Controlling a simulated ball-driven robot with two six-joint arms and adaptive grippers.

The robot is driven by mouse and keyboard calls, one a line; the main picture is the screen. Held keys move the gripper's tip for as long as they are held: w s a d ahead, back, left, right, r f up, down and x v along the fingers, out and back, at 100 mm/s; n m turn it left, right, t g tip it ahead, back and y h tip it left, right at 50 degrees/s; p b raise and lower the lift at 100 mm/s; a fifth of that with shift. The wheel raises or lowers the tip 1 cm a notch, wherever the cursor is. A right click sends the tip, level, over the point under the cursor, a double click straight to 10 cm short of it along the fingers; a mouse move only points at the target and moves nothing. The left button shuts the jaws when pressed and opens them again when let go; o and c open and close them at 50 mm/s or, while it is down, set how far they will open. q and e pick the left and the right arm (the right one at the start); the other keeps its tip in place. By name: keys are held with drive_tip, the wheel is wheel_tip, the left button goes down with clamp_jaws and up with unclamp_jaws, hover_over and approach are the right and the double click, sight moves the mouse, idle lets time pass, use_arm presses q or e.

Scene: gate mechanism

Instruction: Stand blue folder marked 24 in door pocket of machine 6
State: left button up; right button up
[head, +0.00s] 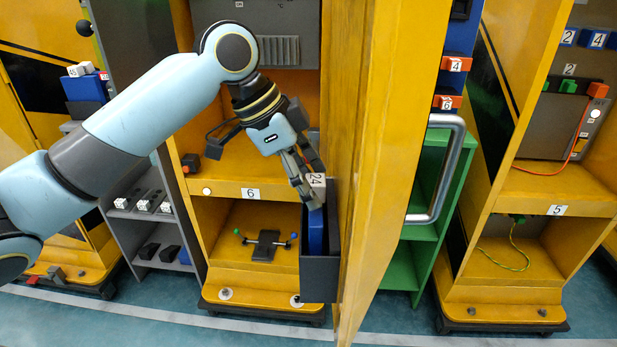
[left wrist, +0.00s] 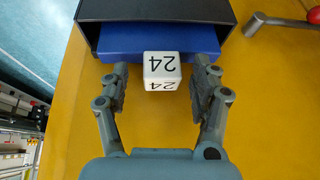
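The blue folder (head: 316,232) stands in the dark door pocket (head: 319,279) on the inside of the open yellow door (head: 385,110) of machine 6. Its white block marked 24 (head: 317,180) sticks out above the pocket. In the left wrist view the folder (left wrist: 155,41) lies inside the mouth of the pocket (left wrist: 160,11), with the block (left wrist: 161,70) facing me. My left gripper (head: 308,194) is at the block. In the left wrist view its fingers (left wrist: 161,66) are spread either side of the block, with gaps on both sides. My right gripper is not in view.
Machine 6's label (head: 251,194) is on the shelf edge left of the door. A grey door handle (head: 450,170) is on the door's outer side. A green shelf (head: 428,215) and machine 5 (head: 540,255) stand to the right. Grey shelving (head: 150,225) stands left.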

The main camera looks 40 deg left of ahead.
use_arm(q)
drive_tip(key=v, duration=1.2)
idle(0.6)
